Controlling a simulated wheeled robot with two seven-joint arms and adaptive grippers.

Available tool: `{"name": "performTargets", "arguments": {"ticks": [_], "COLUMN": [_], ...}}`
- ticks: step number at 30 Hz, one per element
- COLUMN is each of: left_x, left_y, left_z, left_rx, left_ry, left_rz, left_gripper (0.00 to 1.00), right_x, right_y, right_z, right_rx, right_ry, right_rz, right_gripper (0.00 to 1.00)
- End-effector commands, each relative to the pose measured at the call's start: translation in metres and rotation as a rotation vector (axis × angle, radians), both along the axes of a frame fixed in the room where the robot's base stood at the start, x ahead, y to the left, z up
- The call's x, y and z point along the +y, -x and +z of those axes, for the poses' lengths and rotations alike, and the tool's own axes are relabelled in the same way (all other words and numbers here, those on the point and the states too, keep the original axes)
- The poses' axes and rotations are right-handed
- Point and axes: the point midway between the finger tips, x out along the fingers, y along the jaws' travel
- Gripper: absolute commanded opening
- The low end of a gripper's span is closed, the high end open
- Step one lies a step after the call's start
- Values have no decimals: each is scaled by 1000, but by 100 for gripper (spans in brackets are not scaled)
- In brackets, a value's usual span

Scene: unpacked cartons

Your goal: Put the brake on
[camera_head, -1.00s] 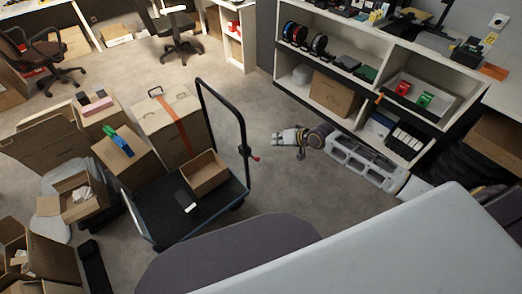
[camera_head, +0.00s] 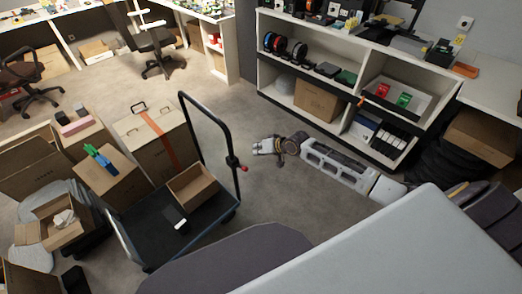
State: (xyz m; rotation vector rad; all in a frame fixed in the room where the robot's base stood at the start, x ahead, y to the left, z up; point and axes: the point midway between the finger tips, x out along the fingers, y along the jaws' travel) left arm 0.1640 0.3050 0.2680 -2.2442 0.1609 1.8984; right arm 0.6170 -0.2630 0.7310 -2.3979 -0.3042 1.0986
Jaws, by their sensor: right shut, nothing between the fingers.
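A dark platform trolley (camera_head: 150,228) with a black push handle (camera_head: 207,118) stands at the lower left of centre. A small red-tipped lever (camera_head: 243,168) sticks out from the right post of the handle and looks like the brake. My right gripper (camera_head: 256,147) is shut and empty. In the picture it is just right of the handle post, a little above the red tip and apart from it. My left gripper is not in view.
An open carton (camera_head: 193,187) and a small dark item with a white label (camera_head: 174,218) sit on the trolley. Several cartons, one with an orange strap (camera_head: 158,140), crowd its left. Shelves (camera_head: 335,75) stand behind my right arm. Floor between trolley and shelves is clear.

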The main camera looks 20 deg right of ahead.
Motion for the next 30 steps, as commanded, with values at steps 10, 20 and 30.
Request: {"name": "performTargets", "arguments": {"ticks": [10,20,30], "left_x": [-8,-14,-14], "left_y": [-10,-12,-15], "left_z": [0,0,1], "left_rx": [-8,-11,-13], "left_ry": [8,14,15], "left_rz": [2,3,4], "left_gripper": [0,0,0], "right_x": [15,24,37], "right_y": [-24,-39,-19], "right_z": [-24,-39,-60], "right_rx": [-1,0,1], "right_ry": [0,1,0], "right_rz": [1,1,2], "right_gripper": [0,0,0]}}
